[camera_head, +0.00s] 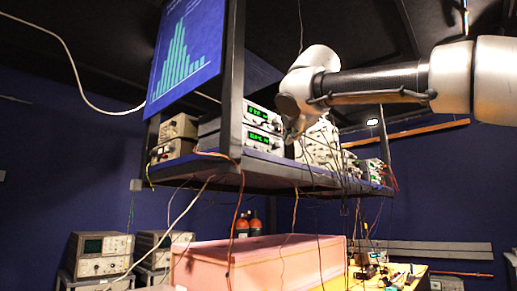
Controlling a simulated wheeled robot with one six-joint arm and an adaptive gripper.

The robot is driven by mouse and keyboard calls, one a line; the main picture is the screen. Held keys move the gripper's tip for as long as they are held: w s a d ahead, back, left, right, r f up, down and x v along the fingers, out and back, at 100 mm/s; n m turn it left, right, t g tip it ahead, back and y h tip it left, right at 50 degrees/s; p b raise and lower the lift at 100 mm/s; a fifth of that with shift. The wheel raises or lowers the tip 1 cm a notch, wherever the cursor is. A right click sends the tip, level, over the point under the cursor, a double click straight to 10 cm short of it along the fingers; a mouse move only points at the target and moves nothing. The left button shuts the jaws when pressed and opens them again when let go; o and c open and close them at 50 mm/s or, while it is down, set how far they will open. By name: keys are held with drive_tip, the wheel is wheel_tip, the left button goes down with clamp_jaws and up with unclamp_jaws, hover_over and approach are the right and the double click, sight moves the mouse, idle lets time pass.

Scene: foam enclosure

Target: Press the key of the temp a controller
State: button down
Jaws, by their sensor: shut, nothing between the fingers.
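Two stacked controllers with green displays stand on the raised shelf (205,172), an upper one (262,114) and a lower one (262,140). Their labels are too small to read, so I cannot tell which is temp a, and no single key can be made out. My arm reaches in from the right. My gripper (291,130) points down just right of the two controllers' fronts. It is small and dark here, shut and empty. I cannot tell whether it touches anything.
More instruments (318,146) stand right of my gripper on the shelf, with cables hanging below. A dark post (232,75) and a blue chart screen (187,52) are left. A pink foam block (255,262) lies below. Open air lies right of the shelf.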

drive_tip(key=shift+a, duration=0.1)
drive_tip(key=w+a, duration=0.5)
drive_tip(key=a, duration=0.1)
drive_tip(key=shift+w+a, duration=0.2)
drive_tip(key=shift+a, duration=0.2)
drive_tip(key=shift+a, duration=0.1)
idle(1.4)
drive_tip(key=shift+w+a, duration=0.25)
drive_tip(key=shift+w+a, duration=0.2)
drive_tip(key=shift+a, duration=0.1)
idle(0.6)
idle(0.3)
drive_tip(key=shift+s+d, duration=0.45)
drive_tip(key=shift+d, duration=0.15)
drive_tip(key=shift+s+d, duration=0.8)
drive_tip(key=shift+d, duration=0.2)
drive_tip(key=shift+s+d, duration=0.75)
drive_tip(key=shift+d, duration=0.25)
